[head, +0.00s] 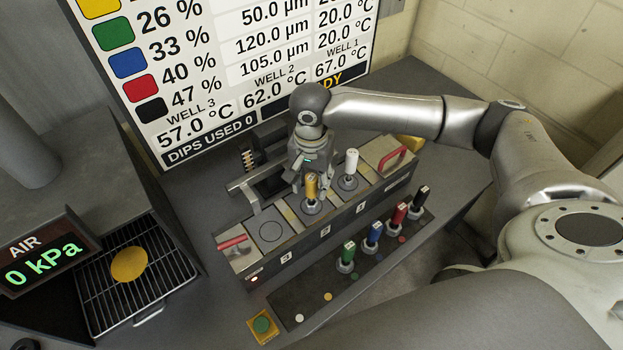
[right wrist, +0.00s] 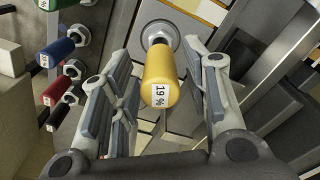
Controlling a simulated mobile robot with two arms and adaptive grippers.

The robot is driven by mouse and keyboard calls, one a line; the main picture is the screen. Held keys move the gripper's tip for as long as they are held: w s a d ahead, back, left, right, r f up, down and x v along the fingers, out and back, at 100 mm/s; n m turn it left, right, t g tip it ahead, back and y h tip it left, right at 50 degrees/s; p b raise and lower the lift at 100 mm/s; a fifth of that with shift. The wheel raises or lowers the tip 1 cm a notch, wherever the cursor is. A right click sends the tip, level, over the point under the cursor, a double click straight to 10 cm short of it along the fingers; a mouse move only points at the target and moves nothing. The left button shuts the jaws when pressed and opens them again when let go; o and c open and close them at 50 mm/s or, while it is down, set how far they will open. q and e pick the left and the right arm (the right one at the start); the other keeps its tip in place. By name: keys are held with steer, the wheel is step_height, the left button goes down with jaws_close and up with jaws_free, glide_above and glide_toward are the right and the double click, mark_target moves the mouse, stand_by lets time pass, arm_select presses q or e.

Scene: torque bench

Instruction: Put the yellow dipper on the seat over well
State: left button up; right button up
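The yellow dipper (head: 311,187) stands upright on the middle seat of the well block (head: 301,240), over the well marked 2. In the right wrist view the yellow dipper (right wrist: 159,80) has a label reading 19 %. My right gripper (head: 309,176) reaches down from behind to the yellow handle. In the right wrist view its fingers (right wrist: 158,68) are open on either side of the handle, with gaps on both sides. The seat over well 3 (head: 270,231) at the left is empty. My left gripper is not in view.
A white dipper (head: 351,166) stands over well 1, close to the right of my gripper. Green (head: 348,254), blue (head: 374,234), red (head: 398,216) and black (head: 420,198) dippers stand in the front rack. A yellow disc (head: 129,264) lies on the grate at left.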

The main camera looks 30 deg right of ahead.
steer(key=shift+r, duration=0.1)
step_height(320, 180, up, 12)
steer(key=b, duration=0.2)
stand_by(0.4)
stand_by(0.4)
